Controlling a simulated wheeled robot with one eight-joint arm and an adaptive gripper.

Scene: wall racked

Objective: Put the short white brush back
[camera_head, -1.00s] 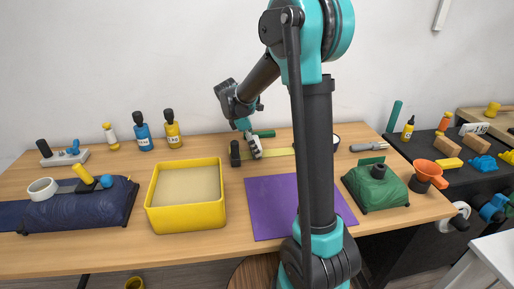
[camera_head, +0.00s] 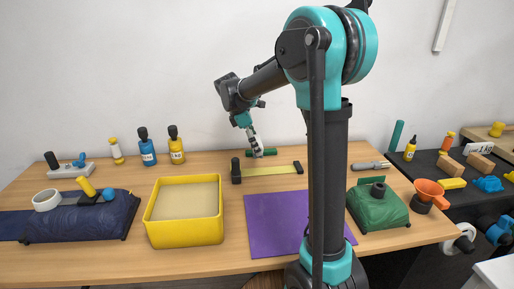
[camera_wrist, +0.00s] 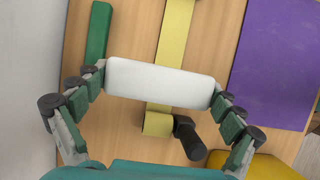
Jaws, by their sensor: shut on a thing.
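My gripper (camera_wrist: 160,85) is shut on the short white brush (camera_wrist: 160,82), a white rounded block held crosswise between its two fingers. Any bristles are hidden from the wrist camera. In the wrist view the brush covers part of a yellow strip (camera_wrist: 172,35) on the table. In the head view my gripper (camera_head: 256,150) is near the back of the table, in front of a green bar (camera_head: 266,153). The same yellow strip (camera_head: 268,171) lies nearer than it, with a dark upright piece (camera_head: 236,172) at its left end. I cannot tell the brush's height above the table.
A yellow tray (camera_head: 184,236) stands left of a purple mat (camera_head: 272,222). A blue cushion (camera_head: 80,220) lies at the left, a green bag (camera_head: 378,212) at the right. Blue (camera_head: 147,150) and yellow (camera_head: 176,150) bottles stand at the back left. The wall is close behind.

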